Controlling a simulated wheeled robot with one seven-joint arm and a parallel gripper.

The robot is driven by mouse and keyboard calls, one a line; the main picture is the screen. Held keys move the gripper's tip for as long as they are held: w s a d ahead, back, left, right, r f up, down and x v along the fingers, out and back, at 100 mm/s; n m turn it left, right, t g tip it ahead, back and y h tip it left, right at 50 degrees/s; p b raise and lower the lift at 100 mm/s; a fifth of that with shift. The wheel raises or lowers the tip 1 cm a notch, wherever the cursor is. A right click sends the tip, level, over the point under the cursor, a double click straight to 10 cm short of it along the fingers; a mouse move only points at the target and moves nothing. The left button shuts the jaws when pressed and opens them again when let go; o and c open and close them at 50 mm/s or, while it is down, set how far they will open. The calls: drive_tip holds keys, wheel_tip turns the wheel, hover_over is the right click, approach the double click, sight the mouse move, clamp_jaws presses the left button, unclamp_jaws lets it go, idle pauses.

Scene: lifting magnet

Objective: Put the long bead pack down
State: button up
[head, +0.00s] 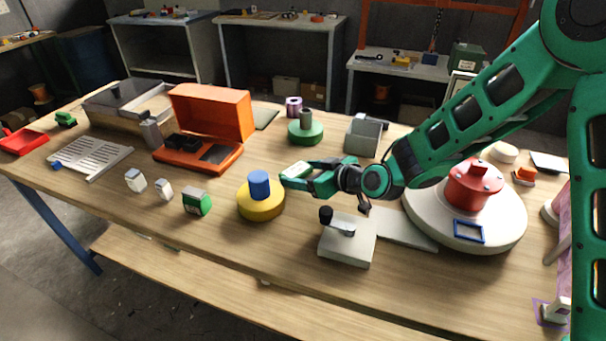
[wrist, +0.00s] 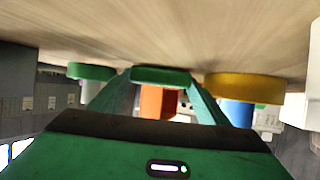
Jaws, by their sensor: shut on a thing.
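My gripper (head: 296,176) is shut on a small pack, which I take to be the long bead pack (head: 298,168). It has a pale top in the head view and shows as a green rounded end (wrist: 160,75) between the fingers in the wrist view. The fingers also show in the wrist view (wrist: 158,84), and they hide part of the pack. The gripper is held level, above the table, just right of the yellow disc with a blue knob (head: 261,202). The gap below the pack is hard to judge.
The wooden table (head: 225,235) has free room in front of the yellow disc. An open orange case (head: 212,112) and a green weight (head: 305,132) are behind. A white block (head: 347,248) and large white disc (head: 500,225) lie right.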

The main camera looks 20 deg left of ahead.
drive_tip(key=shift+f, duration=0.25)
drive_tip(key=o, duration=0.8)
drive_tip(key=shift+r, duration=0.1)
